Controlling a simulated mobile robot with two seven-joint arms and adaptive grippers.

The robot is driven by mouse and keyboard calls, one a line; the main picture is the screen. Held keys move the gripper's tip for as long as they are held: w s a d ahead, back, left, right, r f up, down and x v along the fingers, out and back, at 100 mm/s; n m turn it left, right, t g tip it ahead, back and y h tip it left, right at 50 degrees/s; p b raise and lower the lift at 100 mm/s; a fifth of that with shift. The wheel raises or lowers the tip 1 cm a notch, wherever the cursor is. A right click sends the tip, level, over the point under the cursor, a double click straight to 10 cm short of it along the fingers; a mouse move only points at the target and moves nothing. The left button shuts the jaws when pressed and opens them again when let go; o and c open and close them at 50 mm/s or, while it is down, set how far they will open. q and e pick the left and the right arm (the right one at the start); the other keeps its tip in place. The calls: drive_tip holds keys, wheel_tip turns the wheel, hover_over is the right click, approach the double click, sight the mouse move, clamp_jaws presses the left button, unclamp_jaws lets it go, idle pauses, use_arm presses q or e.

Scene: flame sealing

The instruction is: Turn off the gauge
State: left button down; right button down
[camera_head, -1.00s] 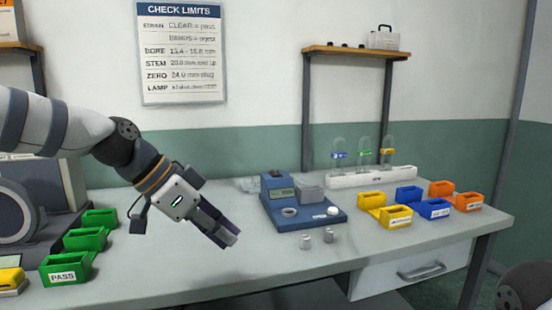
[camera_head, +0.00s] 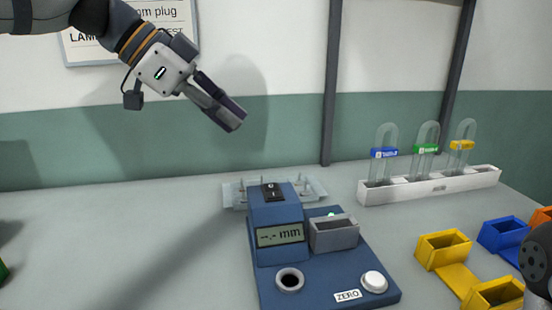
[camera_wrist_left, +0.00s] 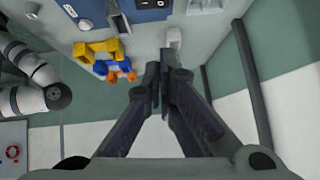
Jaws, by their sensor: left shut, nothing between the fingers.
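The gauge (camera_head: 285,270) is a blue device on the grey table, with a lit display (camera_head: 280,236) reading "-.- mm". A black rocker switch (camera_head: 274,192) sits on top of its housing. A round white button (camera_head: 374,282) beside a ZERO label is at its front right. My left gripper (camera_head: 238,122) is shut and empty, up in the air to the upper left of the gauge and apart from it. In the left wrist view its closed fingertips (camera_wrist_left: 163,65) show, with part of the gauge (camera_wrist_left: 148,12) at the top edge. My right gripper is not seen.
A clear tray (camera_head: 236,195) lies behind the gauge. A white rack (camera_head: 430,188) with several capped glass tubes stands at the back right. Yellow bins (camera_head: 445,250) and blue bins (camera_head: 503,233) are to the right.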

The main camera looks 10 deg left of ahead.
use_arm(q)
hover_over(270, 190)
drive_tip(key=f, duration=0.6)
drive_tip(key=shift+s+a+f, duration=0.1)
drive_tip(key=shift+s+f, duration=0.2)
drive_tip(key=f, duration=0.3)
drive_tip(key=shift+w+f, duration=0.2)
drive_tip(key=shift+w, duration=0.1)
drive_tip(key=shift+f, duration=0.45)
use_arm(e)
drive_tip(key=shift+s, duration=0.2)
